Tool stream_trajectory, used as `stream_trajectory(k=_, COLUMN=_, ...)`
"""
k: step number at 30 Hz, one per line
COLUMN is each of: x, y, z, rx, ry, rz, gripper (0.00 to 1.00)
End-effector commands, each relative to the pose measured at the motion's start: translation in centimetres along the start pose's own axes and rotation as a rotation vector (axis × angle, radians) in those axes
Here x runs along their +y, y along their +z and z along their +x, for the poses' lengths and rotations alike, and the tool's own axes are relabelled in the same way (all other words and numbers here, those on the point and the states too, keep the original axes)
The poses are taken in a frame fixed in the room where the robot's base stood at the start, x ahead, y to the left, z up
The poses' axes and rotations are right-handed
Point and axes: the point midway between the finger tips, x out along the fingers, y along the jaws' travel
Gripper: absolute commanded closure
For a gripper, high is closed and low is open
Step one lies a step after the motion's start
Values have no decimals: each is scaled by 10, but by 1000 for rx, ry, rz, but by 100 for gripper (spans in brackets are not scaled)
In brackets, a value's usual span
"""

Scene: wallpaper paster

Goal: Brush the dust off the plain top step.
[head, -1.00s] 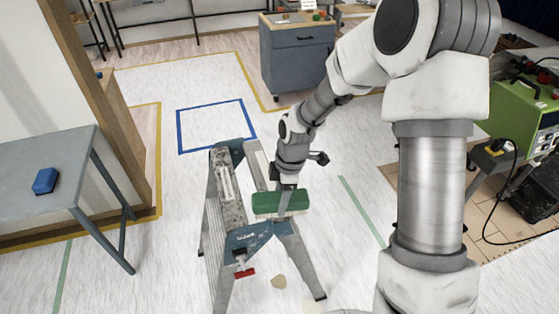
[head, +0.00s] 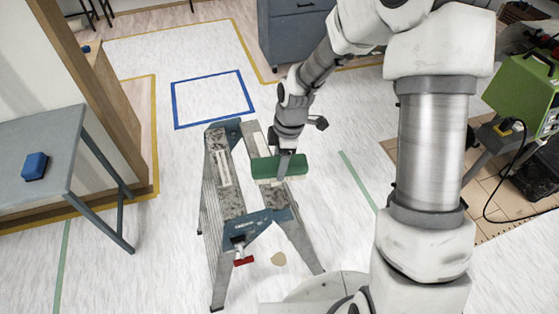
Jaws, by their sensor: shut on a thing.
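A stepladder (head: 205,205) with blue end pieces stands in the middle of the head view. Its left long surface (head: 229,203) is grey with dark and pale speckles and a pale strip near its far end. A right long surface (head: 254,138) also looks speckled at its far part. I cannot tell for sure which is the plain top step. My gripper (head: 283,160) is shut on a green brush (head: 265,167) with pale bristles. The brush is over the right long surface and hides its middle. Whether the bristles touch it is unclear.
A small red-and-black item (head: 242,260) is at the ladder's near end. A grey table (head: 95,130) with a blue block (head: 35,167) stands left. A green machine (head: 522,95) stands right. The floor beyond the ladder is clear, with a blue taped square (head: 212,98).

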Motion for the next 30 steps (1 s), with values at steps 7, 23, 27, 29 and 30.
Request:
stream_trajectory(k=7, x=0, y=2, z=12, rx=-1, ry=0, rz=-1, gripper=88)
stream_trajectory(k=23, x=0, y=10, z=64, rx=-1, ry=0, rz=0, gripper=88)
stream_trajectory(k=27, x=0, y=10, z=64, rx=-1, ry=1, rz=0, gripper=88)
stream_trajectory(k=29, x=0, y=10, z=64, rx=-1, ry=1, rz=0, gripper=88)
stream_trajectory(k=30, x=0, y=10, z=64, rx=-1, ry=1, rz=0, gripper=88)
